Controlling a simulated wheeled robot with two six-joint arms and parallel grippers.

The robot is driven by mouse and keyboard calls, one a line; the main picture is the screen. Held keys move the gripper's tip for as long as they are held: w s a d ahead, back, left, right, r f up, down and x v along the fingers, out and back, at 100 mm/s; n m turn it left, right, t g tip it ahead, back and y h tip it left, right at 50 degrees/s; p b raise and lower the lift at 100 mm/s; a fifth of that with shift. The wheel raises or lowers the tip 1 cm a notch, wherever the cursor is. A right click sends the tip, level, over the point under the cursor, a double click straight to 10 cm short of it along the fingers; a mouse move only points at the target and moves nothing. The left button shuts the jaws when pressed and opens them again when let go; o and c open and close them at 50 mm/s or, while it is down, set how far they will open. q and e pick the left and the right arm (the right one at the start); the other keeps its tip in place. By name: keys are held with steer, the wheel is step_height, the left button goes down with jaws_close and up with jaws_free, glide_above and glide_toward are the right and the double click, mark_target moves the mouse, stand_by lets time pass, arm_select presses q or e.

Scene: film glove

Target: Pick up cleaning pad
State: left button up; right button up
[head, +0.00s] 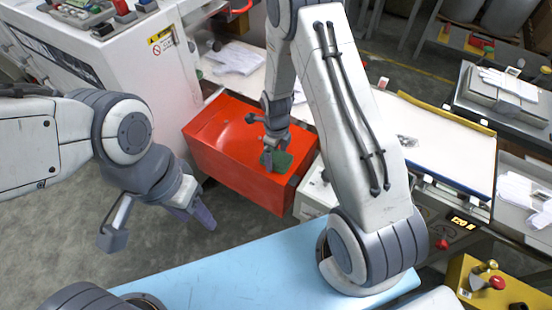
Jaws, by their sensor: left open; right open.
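The cleaning pad, a small dark green piece (284,162), lies on the red surface (222,130) near its right end. My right gripper (263,146) reaches down from above at the pad. One finger ends at the pad's left side and partly covers it. I cannot tell whether it touches the pad. The jaws are open. My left gripper (159,229) is open and empty, in the air over the floor, left of and nearer than the red surface.
A white machine (150,75) stands at the back left. A white tray-like table (450,140) with a yellow edge is on the right. Papers (236,60) lie behind the red surface. A yellow control box (488,290) with knobs is at the lower right.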

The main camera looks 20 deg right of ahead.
mark_target(276, 157)
steer(key=c, duration=1.2)
steer(key=shift+o, duration=0.2)
steer(key=shift+r, duration=0.15)
steer(key=shift+r, duration=0.55)
step_height(276, 157, up, 2)
steer(key=shift+r+b, duration=0.25)
steer(key=shift+b, duration=0.15)
steer(key=s+d+r, duration=0.2)
steer(key=d+r, duration=0.1)
steer(key=d, duration=0.2)
steer(key=s+d+r+b, duration=0.1)
steer(key=s+d+r, duration=0.1)
steer(key=d+r, duration=0.2)
steer(key=shift+s+d, duration=0.35)
steer(key=shift+d, duration=0.55)
steer(key=shift+r, duration=0.1)
